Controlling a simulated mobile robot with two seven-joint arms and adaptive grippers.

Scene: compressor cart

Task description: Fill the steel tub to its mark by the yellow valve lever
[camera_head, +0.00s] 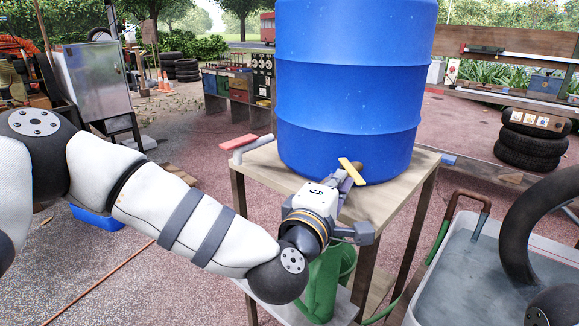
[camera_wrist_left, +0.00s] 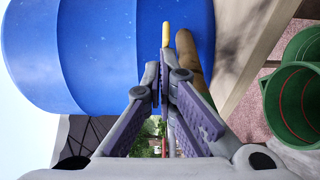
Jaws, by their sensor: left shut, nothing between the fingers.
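The yellow valve lever (camera_head: 351,172) sits on a brown tap at the foot of a blue barrel (camera_head: 350,90). In the left wrist view the lever (camera_wrist_left: 166,35) stands just past my fingertips, beside the brown tap body (camera_wrist_left: 189,62). My left gripper (camera_head: 346,182) is shut and empty, close in front of the lever; I cannot tell whether it touches. The grey tub (camera_head: 425,290) at the lower right holds water, and a thin red line shows on its far side. No stream from the tap can be made out. My right gripper is out of view.
The barrel stands on a wooden table (camera_head: 262,165) with a red-and-grey handled item (camera_head: 245,145) at its left. A green container (camera_head: 322,285) is below the tap. Tyres (camera_head: 530,145) stand behind.

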